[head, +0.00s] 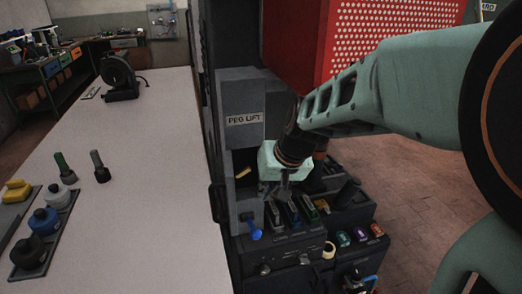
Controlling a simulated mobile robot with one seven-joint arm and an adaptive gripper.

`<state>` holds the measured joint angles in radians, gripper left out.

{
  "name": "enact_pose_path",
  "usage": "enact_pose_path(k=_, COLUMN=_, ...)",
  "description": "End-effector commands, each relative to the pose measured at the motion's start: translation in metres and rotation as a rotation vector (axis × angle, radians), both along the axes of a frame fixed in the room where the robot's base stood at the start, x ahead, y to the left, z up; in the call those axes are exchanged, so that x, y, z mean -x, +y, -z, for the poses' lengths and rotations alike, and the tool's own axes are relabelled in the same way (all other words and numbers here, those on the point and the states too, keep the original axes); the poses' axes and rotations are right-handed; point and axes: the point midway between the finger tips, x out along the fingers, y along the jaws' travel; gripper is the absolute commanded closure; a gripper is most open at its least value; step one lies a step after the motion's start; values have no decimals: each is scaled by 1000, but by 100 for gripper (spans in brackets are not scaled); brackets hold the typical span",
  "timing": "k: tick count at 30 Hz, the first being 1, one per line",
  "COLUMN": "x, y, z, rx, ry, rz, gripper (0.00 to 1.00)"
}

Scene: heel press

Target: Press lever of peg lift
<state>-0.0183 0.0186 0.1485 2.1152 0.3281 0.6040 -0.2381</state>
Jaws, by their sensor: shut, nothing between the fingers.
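The peg lift is a grey upright housing with a "PEG LIFT" label (244,119), standing right of the long pale table. A yellow piece (243,172) shows in the recess below the label. A blue knob-ended lever (250,227) sticks out at the lower front of the housing; I cannot tell for certain that it is the peg lift's lever. My gripper (284,190) points down, shut and empty, to the right of and above the blue lever. It appears apart from the lever. The gripper and wrist hide part of the machine behind them.
Several slotted pieces (310,209) lie right below my gripper. A dark handle (347,193) and coloured buttons (360,234) are to the right. The pale table (150,180) carries knobs and bottle-like pieces at left; its middle is clear. A red perforated panel (395,30) stands behind.

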Motion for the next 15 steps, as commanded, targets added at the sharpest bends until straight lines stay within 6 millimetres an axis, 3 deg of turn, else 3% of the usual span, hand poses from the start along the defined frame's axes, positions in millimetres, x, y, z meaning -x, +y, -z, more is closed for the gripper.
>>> enact_pose_path(k=13, x=-34, y=23, z=89, rx=0, ry=3, rz=-2, gripper=100)
enact_pose_path(k=15, x=-28, y=24, z=97, rx=1, ry=1, rz=-1, gripper=100)
